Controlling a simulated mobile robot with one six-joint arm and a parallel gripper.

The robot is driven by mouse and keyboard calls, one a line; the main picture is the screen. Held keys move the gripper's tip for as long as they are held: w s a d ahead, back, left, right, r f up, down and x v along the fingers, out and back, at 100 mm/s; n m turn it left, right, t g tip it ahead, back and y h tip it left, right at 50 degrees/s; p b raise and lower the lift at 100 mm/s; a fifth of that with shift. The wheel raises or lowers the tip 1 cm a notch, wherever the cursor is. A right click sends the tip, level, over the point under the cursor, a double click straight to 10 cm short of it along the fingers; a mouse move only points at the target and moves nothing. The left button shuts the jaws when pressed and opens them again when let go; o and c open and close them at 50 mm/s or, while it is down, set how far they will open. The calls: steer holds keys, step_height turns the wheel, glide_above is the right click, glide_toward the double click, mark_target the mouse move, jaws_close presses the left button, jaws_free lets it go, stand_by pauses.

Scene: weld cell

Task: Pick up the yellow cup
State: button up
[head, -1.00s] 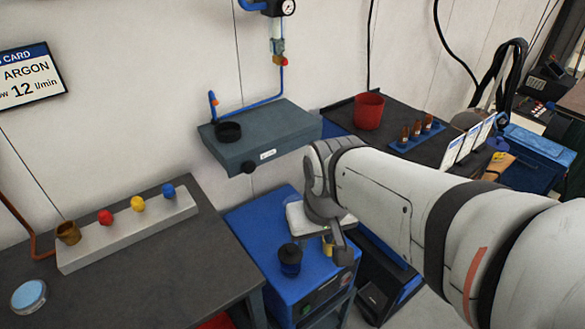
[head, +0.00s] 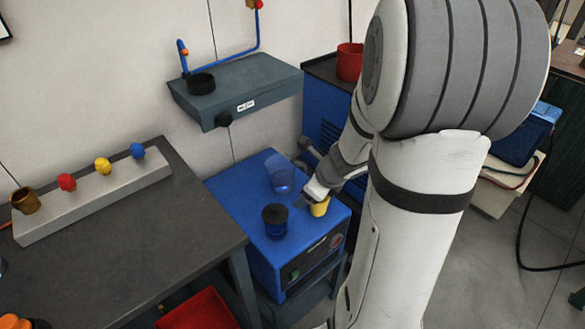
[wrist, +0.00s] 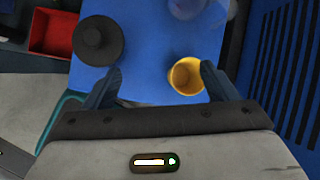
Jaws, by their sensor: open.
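The yellow cup (head: 319,207) stands upright on top of the blue machine (head: 238,205), near its right edge. In the wrist view the yellow cup (wrist: 186,76) has its open mouth facing the camera and lies close to the right finger. My gripper (wrist: 160,82) is open and empty, with its two fingers spread; the cup appears nearer the right finger than the left. In the head view my gripper (head: 316,190) is beside the cup and partly hides it. Whether a finger touches the cup cannot be told.
A dark-lidded blue jar (head: 275,220) stands left of the cup, and a clear bluish cup (head: 283,178) stands behind. A grey shelf box (head: 235,92) hangs on the wall above. A red bin (head: 195,310) sits low at front. A dark workbench (head: 120,240) is left.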

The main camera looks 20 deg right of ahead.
mark_target(322, 208)
steer(key=d+f+m, duration=0.2)
steer(key=m, duration=0.1)
steer(key=d+f+m+h+b, duration=0.1)
steer(key=d+f+m, duration=0.1)
steer(key=f, duration=0.1)
steer(key=shift+w+d+f+m, duration=0.15)
steer(key=shift+d+f+m, duration=0.2)
steer(key=shift+m, duration=0.05)
steer(key=shift+b+x, duration=0.65)
steer(key=shift+x, duration=0.25)
steer(key=b+x, duration=0.1)
steer(key=x, duration=0.2)
steer(key=b+x, duration=0.1)
steer(key=x, duration=0.1)
steer(key=shift+w+d+f+b, duration=0.15)
steer(key=shift+w+d+b, duration=0.1)
steer(key=shift+w+b, duration=0.15)
steer(key=shift+c, duration=0.4)
steer(key=c, duration=1)
step_height(322, 208, up, 10)
steer(key=p, duration=0.8)
steer(key=shift+w+r, duration=0.1)
steer(key=shift+r, duration=0.1)
